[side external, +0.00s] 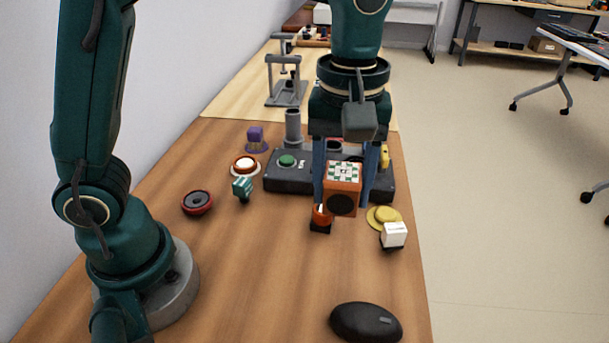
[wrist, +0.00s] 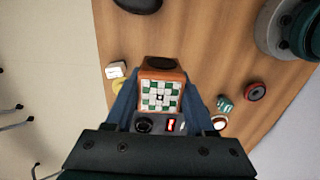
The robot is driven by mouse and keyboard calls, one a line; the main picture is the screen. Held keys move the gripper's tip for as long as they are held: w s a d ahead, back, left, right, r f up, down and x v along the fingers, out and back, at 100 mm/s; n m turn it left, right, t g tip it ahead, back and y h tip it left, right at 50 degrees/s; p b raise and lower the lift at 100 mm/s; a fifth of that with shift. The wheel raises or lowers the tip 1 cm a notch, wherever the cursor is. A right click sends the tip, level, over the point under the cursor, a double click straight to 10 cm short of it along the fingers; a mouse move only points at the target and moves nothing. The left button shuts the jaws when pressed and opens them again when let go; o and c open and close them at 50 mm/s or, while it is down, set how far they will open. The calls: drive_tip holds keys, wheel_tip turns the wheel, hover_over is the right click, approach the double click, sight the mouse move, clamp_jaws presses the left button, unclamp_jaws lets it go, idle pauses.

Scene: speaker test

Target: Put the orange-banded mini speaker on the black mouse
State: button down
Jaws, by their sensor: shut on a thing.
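The mini speaker (side external: 342,204) is an orange box with a dark round cone on its front and a green-and-white checkered top. My gripper (side external: 343,190) points down and is shut on it, one blue finger on each side. The wrist view shows the speaker (wrist: 160,76) upright between the fingers (wrist: 160,92). I cannot tell how high its base is above the table. The black mouse (side external: 366,322) lies at the front right of the table, clear of the gripper. It also shows partly at the top edge of the wrist view (wrist: 138,5).
A dark station with a green button (side external: 287,160) stands behind the speaker. A small orange-and-black block (side external: 320,222), a white block (side external: 394,234) and a yellow disc (side external: 384,217) are close by. The wood between these and the mouse is clear.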

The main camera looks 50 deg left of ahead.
hover_over(369, 316)
wheel_tip(369, 316, down, 6)
drive_tip(key=shift+a+f, duration=0.1)
drive_tip(key=shift+f, duration=2.1)
drive_tip(key=shift+f, duration=0.15)
drive_tip(key=shift+c, duration=1.3)
unclamp_jaws()
